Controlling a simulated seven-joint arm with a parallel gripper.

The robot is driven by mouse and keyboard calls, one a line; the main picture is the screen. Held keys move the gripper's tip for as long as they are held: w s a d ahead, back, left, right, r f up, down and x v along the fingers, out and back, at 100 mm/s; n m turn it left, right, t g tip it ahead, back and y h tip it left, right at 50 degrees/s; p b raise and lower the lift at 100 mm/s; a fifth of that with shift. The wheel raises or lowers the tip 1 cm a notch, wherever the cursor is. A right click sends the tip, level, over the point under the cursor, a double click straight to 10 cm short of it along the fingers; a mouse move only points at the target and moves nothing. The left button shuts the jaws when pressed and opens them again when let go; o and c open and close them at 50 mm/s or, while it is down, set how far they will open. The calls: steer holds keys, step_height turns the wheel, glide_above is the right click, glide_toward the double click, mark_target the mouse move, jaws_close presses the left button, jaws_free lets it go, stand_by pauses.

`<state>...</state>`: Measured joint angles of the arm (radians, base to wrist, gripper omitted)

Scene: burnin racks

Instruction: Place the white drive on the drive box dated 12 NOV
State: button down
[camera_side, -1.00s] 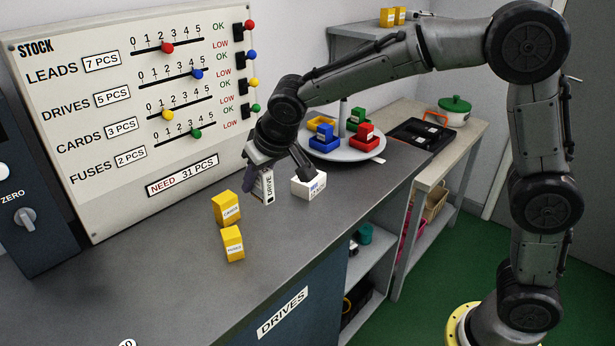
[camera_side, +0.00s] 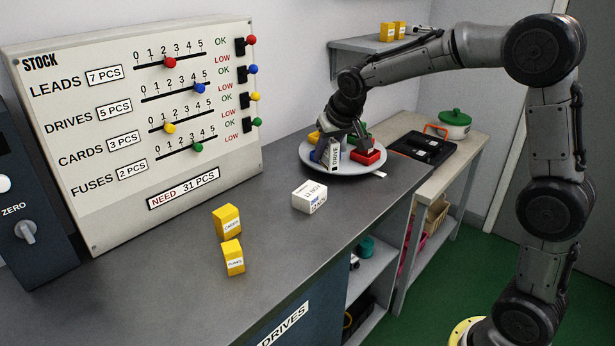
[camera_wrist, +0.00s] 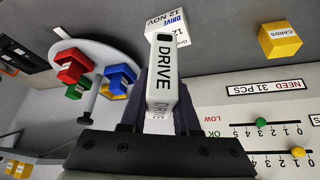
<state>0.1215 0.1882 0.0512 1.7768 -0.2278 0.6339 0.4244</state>
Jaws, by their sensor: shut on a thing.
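The white drive (camera_side: 334,155), lettered DRIVE, is held upright in my gripper (camera_side: 341,145), which is shut on it over the near left part of the round grey tray. In the wrist view the drive (camera_wrist: 164,75) sits between the dark fingers of my gripper (camera_wrist: 160,105). The white drive box dated 12 NOV (camera_side: 309,199) stands on the grey counter, nearer the camera than the drive and apart from it. The box (camera_wrist: 168,18) shows behind the drive's far end in the wrist view, partly covered by it.
The round tray (camera_side: 350,172) carries red (camera_side: 366,157), blue and other coloured holders close to my gripper. Yellow CARDS (camera_side: 228,222) and FUSES (camera_side: 233,257) boxes stand on the counter at front left. A stock board (camera_side: 110,220) stands behind. The counter around the white box is clear.

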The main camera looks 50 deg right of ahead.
glide_above(307, 187)
steer(key=f, duration=0.6)
steer(key=shift+s, duration=0.25)
steer(key=shift+w+f, duration=0.3)
steer(key=shift+f, duration=1.6)
steer(key=shift+f, duration=0.15)
steer(key=c, duration=0.6)
jaws_free()
steer(key=shift+c, duration=0.2)
